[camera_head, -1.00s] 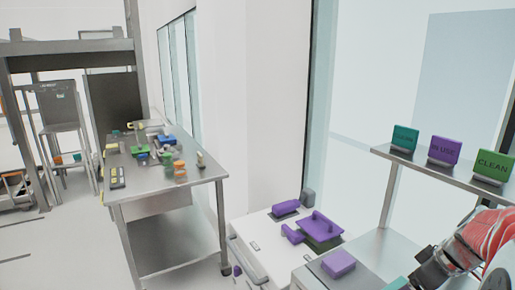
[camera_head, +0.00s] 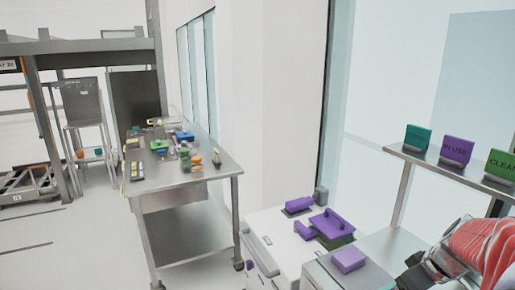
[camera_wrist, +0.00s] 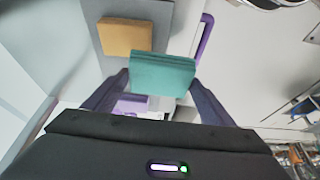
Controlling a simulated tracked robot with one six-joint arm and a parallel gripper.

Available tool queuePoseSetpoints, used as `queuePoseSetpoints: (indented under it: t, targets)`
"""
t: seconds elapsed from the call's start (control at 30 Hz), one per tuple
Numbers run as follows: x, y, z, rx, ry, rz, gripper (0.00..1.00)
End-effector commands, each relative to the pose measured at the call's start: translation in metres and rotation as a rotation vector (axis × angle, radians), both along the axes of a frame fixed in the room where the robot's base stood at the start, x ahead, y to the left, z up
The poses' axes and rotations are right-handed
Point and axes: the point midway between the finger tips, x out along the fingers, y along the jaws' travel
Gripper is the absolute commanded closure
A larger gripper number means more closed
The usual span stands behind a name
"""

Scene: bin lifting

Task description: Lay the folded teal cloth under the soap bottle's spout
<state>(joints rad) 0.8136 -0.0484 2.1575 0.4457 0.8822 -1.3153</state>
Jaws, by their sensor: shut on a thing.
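The folded teal cloth (camera_wrist: 163,73) is between the two dark fingers of my gripper (camera_wrist: 160,82) in the wrist view. The fingers are shut on it, one at each side, and it is held in front of the palm. In the head view the dark end of my arm shows at the lower right, cut by the frame, and I cannot see the cloth there. I cannot pick out the soap bottle or its spout for sure in either view.
A steel table (camera_head: 145,188) with several small items stands at the left. Purple things lie on a white cabinet (camera_head: 262,228). A purple block (camera_head: 348,259) rests on the near counter. A shelf (camera_head: 440,168) with standing signs is at the right. The wrist view shows a tan block (camera_wrist: 125,37).

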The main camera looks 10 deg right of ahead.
Motion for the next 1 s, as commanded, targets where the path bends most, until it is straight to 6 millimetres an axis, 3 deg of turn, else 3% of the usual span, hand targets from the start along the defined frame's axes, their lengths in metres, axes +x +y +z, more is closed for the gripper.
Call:
queuePoseSetpoints:
  t: [1.0]
  targets:
    - [0.119, 0.161, -0.063, 0.000, 0.002, -0.144, 0.44]
